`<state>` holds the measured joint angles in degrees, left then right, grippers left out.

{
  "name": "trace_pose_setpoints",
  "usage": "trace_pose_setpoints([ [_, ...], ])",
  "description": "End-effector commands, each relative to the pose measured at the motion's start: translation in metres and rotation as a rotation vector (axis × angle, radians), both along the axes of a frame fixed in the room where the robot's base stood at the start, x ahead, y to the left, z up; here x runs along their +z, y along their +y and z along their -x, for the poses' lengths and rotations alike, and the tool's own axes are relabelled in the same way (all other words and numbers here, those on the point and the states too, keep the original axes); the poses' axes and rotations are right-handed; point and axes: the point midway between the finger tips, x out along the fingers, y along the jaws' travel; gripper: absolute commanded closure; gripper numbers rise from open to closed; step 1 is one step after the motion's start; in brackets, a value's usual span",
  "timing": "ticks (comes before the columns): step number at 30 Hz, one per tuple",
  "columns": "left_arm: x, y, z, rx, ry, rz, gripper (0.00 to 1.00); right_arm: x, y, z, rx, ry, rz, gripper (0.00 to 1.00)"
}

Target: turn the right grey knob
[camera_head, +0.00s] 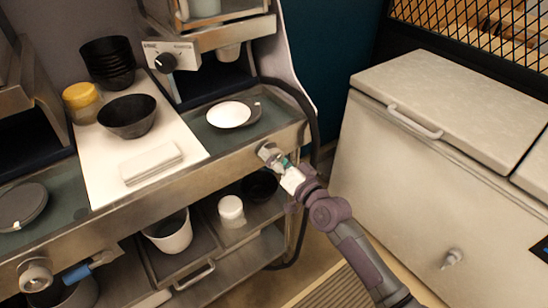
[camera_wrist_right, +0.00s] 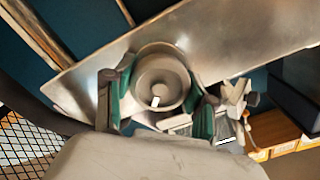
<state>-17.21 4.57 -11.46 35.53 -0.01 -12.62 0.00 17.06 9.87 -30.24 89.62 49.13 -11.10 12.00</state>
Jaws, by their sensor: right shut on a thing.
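The right grey knob (camera_head: 268,152) sits on the metal front rail at the right end of the counter. My right gripper (camera_head: 283,164) reaches it from the lower right and is shut on it. In the right wrist view, the round grey knob (camera_wrist_right: 160,82) lies between the teal-padded fingers of the right gripper (camera_wrist_right: 160,98). A short white mark shows low on its face. A second grey knob (camera_head: 35,273) is on the same rail at the far left. My left gripper is not in view.
On the counter are a white board (camera_head: 105,188), a black bowl (camera_head: 127,117) and a dish with white contents (camera_head: 229,114). Below are a white bucket (camera_head: 170,234) and a white-lidded jar (camera_head: 231,208). A white chest freezer (camera_head: 420,165) stands at right.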

Motion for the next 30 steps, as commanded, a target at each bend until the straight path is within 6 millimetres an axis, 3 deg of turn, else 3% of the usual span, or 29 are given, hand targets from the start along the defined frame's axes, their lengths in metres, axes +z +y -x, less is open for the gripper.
trace_pose_setpoints([
  [30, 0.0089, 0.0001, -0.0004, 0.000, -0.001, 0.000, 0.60, -0.0011, 0.0000, 0.0004, -0.001, 0.511, -0.698, 0.79],
])
